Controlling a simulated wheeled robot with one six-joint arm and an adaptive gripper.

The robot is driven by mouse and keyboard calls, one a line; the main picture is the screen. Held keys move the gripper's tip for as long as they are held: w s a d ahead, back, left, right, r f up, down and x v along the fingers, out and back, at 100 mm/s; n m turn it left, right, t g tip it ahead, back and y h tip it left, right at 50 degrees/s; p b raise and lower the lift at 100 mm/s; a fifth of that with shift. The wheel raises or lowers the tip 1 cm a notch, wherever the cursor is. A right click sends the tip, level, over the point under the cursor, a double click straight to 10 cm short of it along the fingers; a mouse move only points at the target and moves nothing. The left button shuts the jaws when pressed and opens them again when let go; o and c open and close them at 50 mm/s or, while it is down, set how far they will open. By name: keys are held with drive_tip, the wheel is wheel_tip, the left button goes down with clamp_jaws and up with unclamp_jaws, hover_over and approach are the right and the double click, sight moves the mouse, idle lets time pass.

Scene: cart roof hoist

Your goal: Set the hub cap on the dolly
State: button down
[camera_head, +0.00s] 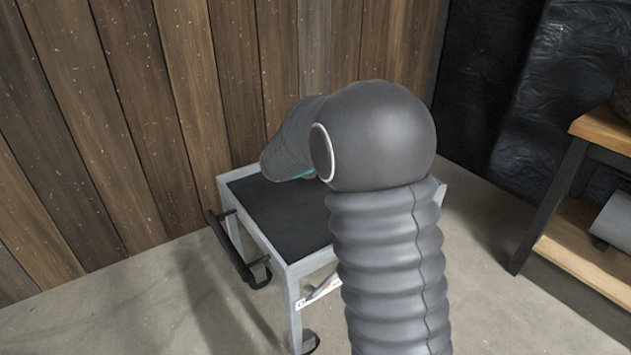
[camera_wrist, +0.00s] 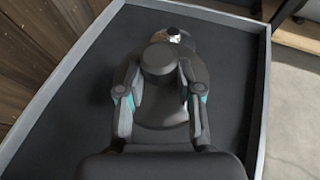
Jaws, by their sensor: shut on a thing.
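The dolly (camera_head: 262,243) is a grey-framed cart with a black top, standing by the plank wall. In the wrist view its raised grey rim (camera_wrist: 62,72) surrounds the dark deck. My gripper (camera_wrist: 168,52) is over the deck, its two fingers closed in at the far end. It is shut on the hub cap (camera_wrist: 174,34), which shows only as a small shiny silver patch at the fingertips. The rest of it is hidden or too dark to make out. In the head view my arm hides the fingertips and the hub cap. I cannot tell whether the hub cap touches the deck.
A black handle (camera_head: 235,255) sticks out on the cart's left side. A wooden-topped workbench (camera_head: 600,132) stands at the right. The plank wall (camera_head: 130,110) is close behind the cart. The visible deck around my gripper is bare.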

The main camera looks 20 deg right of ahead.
hover_over(290, 207)
wheel_tip(290, 207, down, 7)
drive_tip(key=shift+r, duration=0.1)
drive_tip(key=shift+f, duration=2)
drive_tip(key=shift+f, duration=0.2)
drive_tip(key=c, duration=0.8)
unclamp_jaws()
drive_tip(key=shift+o, duration=0.2)
